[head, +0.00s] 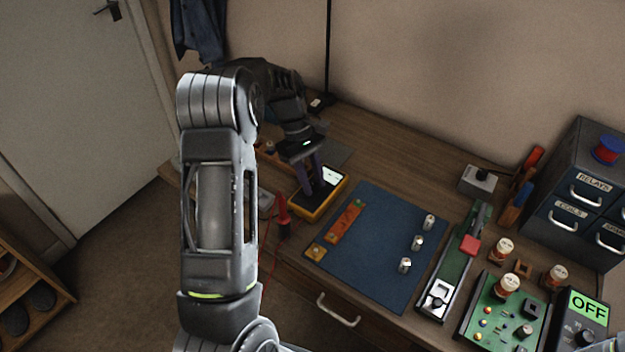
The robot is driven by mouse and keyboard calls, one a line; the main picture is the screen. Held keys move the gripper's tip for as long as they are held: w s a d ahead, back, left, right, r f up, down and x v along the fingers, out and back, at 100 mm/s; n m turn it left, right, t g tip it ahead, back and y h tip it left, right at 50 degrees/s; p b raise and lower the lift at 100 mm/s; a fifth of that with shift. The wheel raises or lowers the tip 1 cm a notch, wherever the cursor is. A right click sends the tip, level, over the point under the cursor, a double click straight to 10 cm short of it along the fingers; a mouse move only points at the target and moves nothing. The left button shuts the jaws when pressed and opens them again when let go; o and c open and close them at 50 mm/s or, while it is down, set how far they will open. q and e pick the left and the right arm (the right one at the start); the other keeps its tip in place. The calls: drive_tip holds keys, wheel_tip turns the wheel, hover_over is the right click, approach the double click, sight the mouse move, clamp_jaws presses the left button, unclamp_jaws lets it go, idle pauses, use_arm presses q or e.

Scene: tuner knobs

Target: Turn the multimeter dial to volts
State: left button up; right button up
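The multimeter (328,203) is a yellow-edged box with a dark face and a small lit screen (332,176), lying on the left part of the workbench. My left gripper (313,185) points down over its face, with the fingertips at or just above the dial area. The fingers and gripper hide the dial, so its setting cannot be read. I cannot tell whether the fingers touch the dial or how far apart they are. My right gripper is not seen.
A blue mat (375,250) with several metal knobs lies right of the multimeter. A red probe (282,207) stands close on its left. A green circuit board (503,312), a box marked OFF (588,309) and a drawer cabinet (580,190) fill the right side.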

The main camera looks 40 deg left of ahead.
use_arm(q)
drive_tip(key=o, duration=0.4)
drive_tip(key=shift+o, duration=0.2)
drive_tip(key=shift+a+r, duration=0.2)
drive_tip(key=shift+r, duration=0.2)
drive_tip(key=b+v, duration=0.1)
drive_tip(key=v, duration=0.3)
drive_tip(key=shift+w, duration=0.1)
drive_tip(key=p+v, duration=0.2)
drive_tip(key=v, duration=0.1)
drive_tip(key=shift+f, duration=0.1)
